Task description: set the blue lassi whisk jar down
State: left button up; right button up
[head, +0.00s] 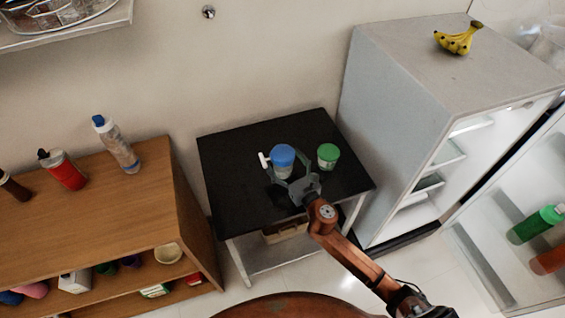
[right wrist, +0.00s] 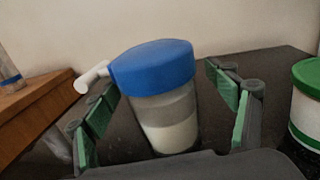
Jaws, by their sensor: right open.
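The lassi whisk jar has a blue lid, a white side handle and a clear body with white liquid. It stands on the black-topped table (head: 230,175) in the head view, where the jar (head: 283,160) is between my right gripper's fingers. In the right wrist view the jar (right wrist: 165,100) stands upright on the dark top, with gaps to the green-padded fingers on both sides. My right gripper (head: 287,174) is open around it, and its fingers also show in the right wrist view (right wrist: 165,115). My left gripper is not in view.
A green-lidded tub (head: 328,156) stands close to the right of the jar; it also shows in the wrist view (right wrist: 306,105). A wooden shelf (head: 100,200) with bottles is on the left. An open fridge (head: 400,110) with bananas (head: 458,40) on top is on the right.

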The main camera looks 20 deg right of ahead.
jog(key=c, duration=1.5)
jog(key=shift+r, duration=0.15)
jog(key=shift+c, duration=1.2)
